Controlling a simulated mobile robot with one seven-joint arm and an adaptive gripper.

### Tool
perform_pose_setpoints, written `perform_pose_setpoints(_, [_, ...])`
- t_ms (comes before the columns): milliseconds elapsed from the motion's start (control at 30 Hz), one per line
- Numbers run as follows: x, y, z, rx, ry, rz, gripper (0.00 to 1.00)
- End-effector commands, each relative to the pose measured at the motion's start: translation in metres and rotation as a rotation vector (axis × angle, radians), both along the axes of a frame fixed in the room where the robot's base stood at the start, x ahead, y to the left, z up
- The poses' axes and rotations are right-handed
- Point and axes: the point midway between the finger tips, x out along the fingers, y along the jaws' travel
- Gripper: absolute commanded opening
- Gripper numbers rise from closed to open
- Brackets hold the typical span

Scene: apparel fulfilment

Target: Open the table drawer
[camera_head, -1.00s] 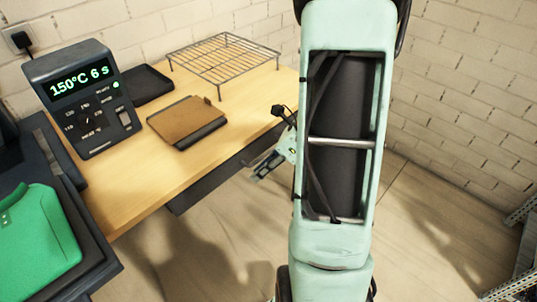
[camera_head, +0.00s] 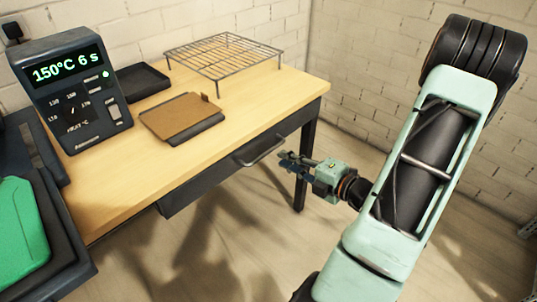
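The table drawer (camera_head: 205,182) is a dark front under the wooden tabletop and looks shut. Its bar handle (camera_head: 262,151) sticks out from the front, toward the right end. My gripper (camera_head: 284,161) is just to the right of the handle, with its fingers pointing left toward it. The fingers look apart with nothing between them. I cannot tell from this angle whether a fingertip touches the handle.
The wooden table (camera_head: 240,105) holds a wire rack (camera_head: 225,55), a brown pad on a dark plate (camera_head: 182,117) and a black tray (camera_head: 140,82). A control box (camera_head: 72,95) and a press with green cloth (camera_head: 20,225) stand left. Floor before the drawer is clear.

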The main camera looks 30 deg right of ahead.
Motion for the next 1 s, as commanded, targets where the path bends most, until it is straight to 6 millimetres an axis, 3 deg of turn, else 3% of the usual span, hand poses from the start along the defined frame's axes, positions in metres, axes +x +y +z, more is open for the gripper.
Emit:
perform_pose_setpoints(200, [0.040,0.016,-0.012,-0.004,0.000,0.006,0.15])
perform_pose_setpoints(400, [0.065,0.024,-0.016,-0.005,0.000,0.004,0.15])
perform_pose_setpoints(800, [0.074,0.027,-0.017,-0.004,0.002,0.003,0.15])
perform_pose_setpoints(1000, [0.073,0.027,-0.017,-0.004,0.002,0.003,0.00])
